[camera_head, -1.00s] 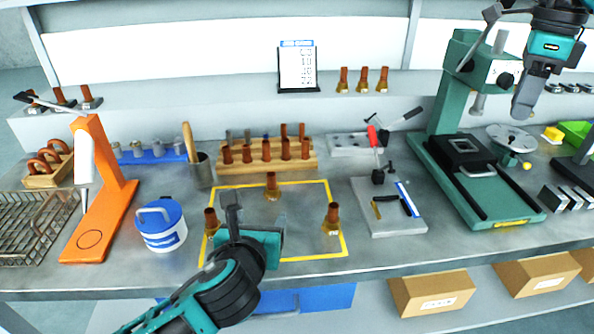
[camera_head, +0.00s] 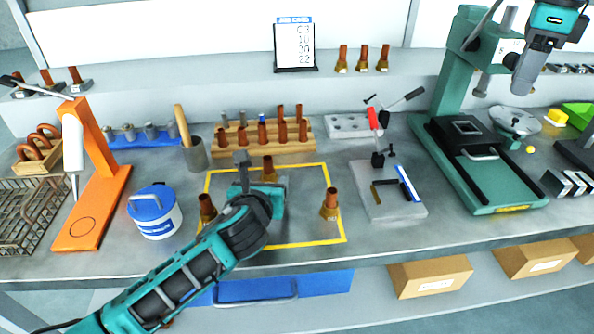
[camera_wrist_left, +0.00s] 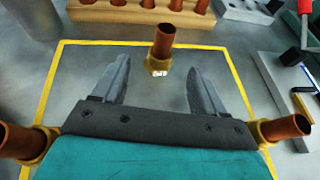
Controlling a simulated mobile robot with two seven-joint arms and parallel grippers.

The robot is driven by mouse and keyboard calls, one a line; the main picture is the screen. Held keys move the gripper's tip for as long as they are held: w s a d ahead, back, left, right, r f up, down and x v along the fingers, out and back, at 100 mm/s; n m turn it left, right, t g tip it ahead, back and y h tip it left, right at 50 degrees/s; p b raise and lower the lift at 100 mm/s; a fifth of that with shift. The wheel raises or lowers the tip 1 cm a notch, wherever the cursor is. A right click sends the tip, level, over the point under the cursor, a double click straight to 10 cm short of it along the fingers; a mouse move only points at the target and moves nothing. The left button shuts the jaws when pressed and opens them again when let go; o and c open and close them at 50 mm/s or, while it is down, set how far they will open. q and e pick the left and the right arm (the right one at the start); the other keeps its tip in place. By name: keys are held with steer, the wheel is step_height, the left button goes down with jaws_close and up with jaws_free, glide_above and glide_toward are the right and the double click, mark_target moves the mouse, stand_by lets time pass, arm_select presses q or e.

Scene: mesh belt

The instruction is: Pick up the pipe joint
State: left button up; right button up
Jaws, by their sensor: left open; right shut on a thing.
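Three copper pipe joints with brass hex bases stand upright inside a yellow outline on the bench: a back one (camera_head: 268,170), a left one (camera_head: 207,207) and a right one (camera_head: 330,204). My left gripper (camera_head: 257,180) is open and empty inside the outline, close to the back joint. In the left wrist view, that back joint (camera_wrist_left: 162,48) stands just ahead of and between the open fingertips (camera_wrist_left: 158,72). The other two show at the lower left (camera_wrist_left: 22,141) and lower right (camera_wrist_left: 284,129). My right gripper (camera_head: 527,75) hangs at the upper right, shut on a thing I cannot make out.
A wooden rack (camera_head: 260,150) with copper pieces stands behind the outline. A blue-lidded tub (camera_head: 157,215) and an orange stand (camera_head: 90,215) are left. A clamp plate (camera_head: 398,207) and green press (camera_head: 500,199) are right. Bare bench lies between the right joint and the clamp plate.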

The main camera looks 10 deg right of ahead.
mark_target(268, 175)
arm_select(q)
steer(key=shift+x, duration=2.15)
steer(key=shift+r, duration=0.1)
steer(key=c, duration=1.3)
steer(key=shift+r, duration=0.1)
step_height(268, 175, up, 20)
steer(key=shift+f, duration=0.1)
steer(key=shift+f, duration=0.1)
